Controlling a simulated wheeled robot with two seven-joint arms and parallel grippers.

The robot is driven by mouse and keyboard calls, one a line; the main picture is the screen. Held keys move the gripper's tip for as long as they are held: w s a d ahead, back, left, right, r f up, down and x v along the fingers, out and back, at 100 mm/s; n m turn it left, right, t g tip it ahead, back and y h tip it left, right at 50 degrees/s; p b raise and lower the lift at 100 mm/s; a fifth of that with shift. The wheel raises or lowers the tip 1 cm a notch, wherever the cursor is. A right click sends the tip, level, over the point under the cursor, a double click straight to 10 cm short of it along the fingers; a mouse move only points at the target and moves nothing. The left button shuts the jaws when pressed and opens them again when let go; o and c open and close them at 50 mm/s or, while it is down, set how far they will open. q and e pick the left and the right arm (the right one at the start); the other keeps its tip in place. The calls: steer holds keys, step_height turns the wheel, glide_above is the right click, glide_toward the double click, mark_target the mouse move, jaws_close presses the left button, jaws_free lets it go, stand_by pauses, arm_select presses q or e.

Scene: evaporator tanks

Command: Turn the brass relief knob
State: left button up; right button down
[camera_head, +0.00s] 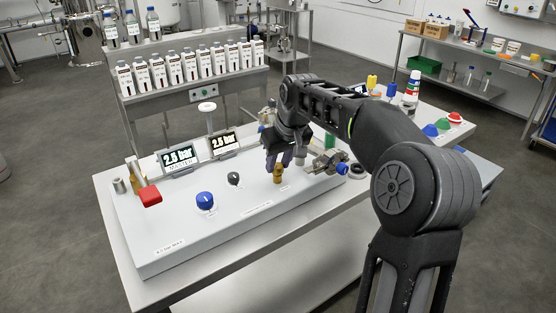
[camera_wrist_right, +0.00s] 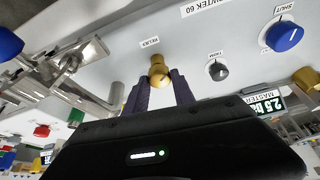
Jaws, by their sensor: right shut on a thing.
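The brass relief knob (camera_head: 278,174) stands on the sloped grey panel, right of the middle, in the head view. In the right wrist view the knob (camera_wrist_right: 158,68) shows at the fingertips, with a label reading RELIEF beside it. My right gripper (camera_head: 279,163) reaches it from above and behind, and its purple-grey fingers are shut on the knob. In the right wrist view the fingers (camera_wrist_right: 160,80) lie on either side of the knob. My left gripper is not in view.
Two displays reading 2.5 bar (camera_head: 178,157) stand behind. Metal fittings with a blue part (camera_head: 342,169) are close to the right of my gripper.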

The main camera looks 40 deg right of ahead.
stand_by(0.3)
steer(key=c, duration=1.1)
jaws_free()
steer(key=shift+o, duration=0.2)
steer(key=v, duration=0.8)
steer(key=shift+f, duration=0.1)
